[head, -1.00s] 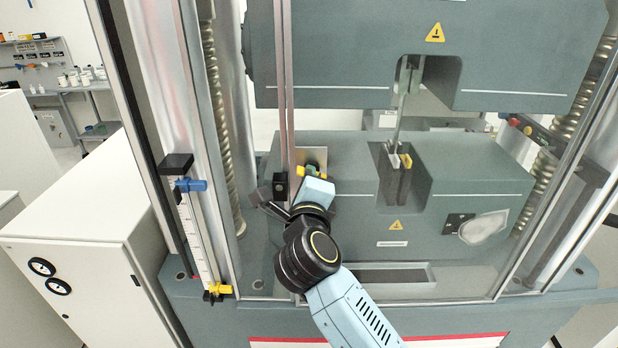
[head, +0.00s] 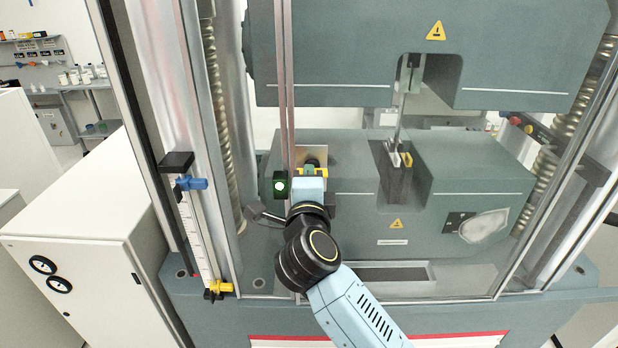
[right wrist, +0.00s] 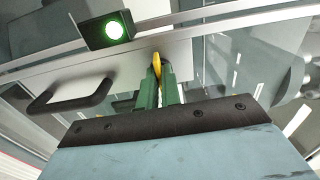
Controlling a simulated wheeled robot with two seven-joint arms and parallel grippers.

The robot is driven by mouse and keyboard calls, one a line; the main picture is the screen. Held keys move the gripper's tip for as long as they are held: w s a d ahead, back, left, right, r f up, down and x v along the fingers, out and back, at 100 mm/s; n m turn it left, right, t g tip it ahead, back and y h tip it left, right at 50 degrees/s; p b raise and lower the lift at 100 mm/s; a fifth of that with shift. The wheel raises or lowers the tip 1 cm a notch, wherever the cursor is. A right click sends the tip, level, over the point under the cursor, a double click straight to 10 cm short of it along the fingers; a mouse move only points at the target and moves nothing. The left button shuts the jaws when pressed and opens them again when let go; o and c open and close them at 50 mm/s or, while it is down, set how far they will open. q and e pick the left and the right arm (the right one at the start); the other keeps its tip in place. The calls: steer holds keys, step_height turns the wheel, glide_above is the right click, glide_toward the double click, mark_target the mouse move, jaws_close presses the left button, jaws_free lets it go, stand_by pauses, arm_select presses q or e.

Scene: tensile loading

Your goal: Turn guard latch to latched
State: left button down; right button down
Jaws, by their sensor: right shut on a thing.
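The guard latch is a yellow lever on a pale metal plate; it shows in the right wrist view (right wrist: 157,64) between my fingertips, and partly in the head view (head: 320,171). My right gripper (head: 311,168) is shut on it at the guard door's frame. Its green fingers (right wrist: 158,82) stand on either side of the lever and hide most of it. A black box with a lit green lamp (head: 280,186) sits just left of the latch; the lamp also shows in the right wrist view (right wrist: 114,30). My left gripper is not in view.
A dark door handle (head: 264,215) is left of my right wrist. The clear guard door stands in front of the testing machine (head: 470,190). A scale post with a blue clamp (head: 192,184) and a yellow clamp (head: 219,287) stands at left.

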steer(key=c, duration=1.6)
jaws_free()
steer(key=shift+s, duration=0.1)
steer(key=s+b, duration=0.2)
steer(key=s, duration=1.1)
steer(key=shift+s, duration=0.15)
